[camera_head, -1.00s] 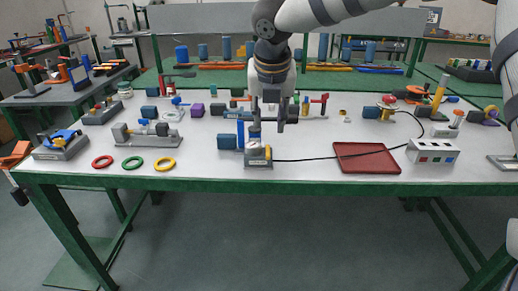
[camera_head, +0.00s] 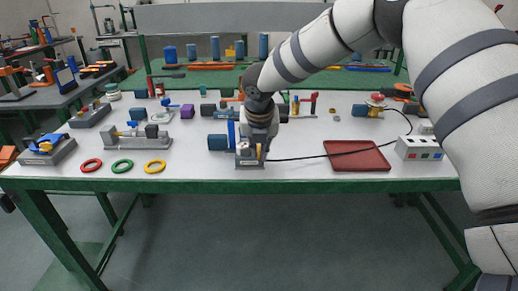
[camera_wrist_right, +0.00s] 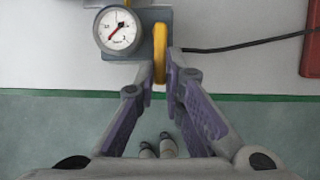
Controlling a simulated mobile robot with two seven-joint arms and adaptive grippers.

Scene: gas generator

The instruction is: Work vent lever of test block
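The test block (camera_head: 250,164) stands near the front edge of the table in the head view, largely covered by my right arm. In the right wrist view, its grey body (camera_wrist_right: 143,50) carries a round white gauge (camera_wrist_right: 118,30) with a red needle. To the right of the gauge is the yellow vent lever (camera_wrist_right: 160,52), pointing toward the table edge. My right gripper (camera_wrist_right: 161,76) has its fingertips close together, one on each side of the lever. They look shut on it, with little or no gap. In the head view the fingers are mostly hidden. My left gripper is out of view.
Red, green and yellow rings (camera_head: 122,166) lie to the left. A blue cylinder (camera_head: 217,142) is just left of the block.

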